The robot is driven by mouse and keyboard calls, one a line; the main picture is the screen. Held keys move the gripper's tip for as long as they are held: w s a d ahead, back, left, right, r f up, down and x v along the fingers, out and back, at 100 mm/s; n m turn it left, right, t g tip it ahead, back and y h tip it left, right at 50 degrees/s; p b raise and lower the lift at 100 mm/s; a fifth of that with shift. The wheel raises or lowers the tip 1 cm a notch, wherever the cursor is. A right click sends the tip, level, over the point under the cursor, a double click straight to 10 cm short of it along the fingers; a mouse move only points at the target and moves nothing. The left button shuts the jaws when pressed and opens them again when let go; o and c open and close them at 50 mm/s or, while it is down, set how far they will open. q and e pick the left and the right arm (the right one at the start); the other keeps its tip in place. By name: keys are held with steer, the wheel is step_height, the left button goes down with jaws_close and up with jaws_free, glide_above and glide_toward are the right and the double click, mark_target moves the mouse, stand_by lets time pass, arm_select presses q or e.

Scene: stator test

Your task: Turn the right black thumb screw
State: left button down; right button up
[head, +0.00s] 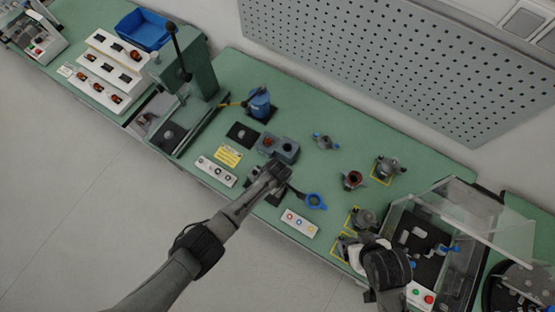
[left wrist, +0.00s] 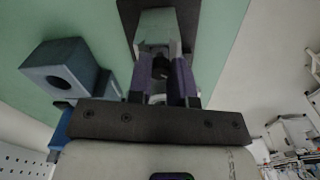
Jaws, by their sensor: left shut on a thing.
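My left gripper (head: 275,172) reaches over the bench next to a grey block with round openings (head: 287,148). In the left wrist view the two purple-grey fingers of my left gripper (left wrist: 161,84) are closed around a small black part (left wrist: 160,66), which looks like the black thumb screw. The part sits at the face of a pale grey-green block (left wrist: 158,28) on a dark mat. The fingers hide most of the screw, so its turn angle cannot be told. My right gripper (head: 362,257) is low at the right by the yellow-framed spots; its fingers are unclear.
A green press (head: 190,65) stands at the left. A clear-covered machine (head: 440,235) stands at the right. Several motor parts, including a copper-coloured one (head: 352,180), stand on the bench.

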stand_by(0.3)
arm_select(q)
steer(key=c, duration=1)
jaws_free()
step_height(320, 180, up, 14)
steer(key=shift+f+p, duration=0.1)
steer(key=shift+p, duration=0.5)
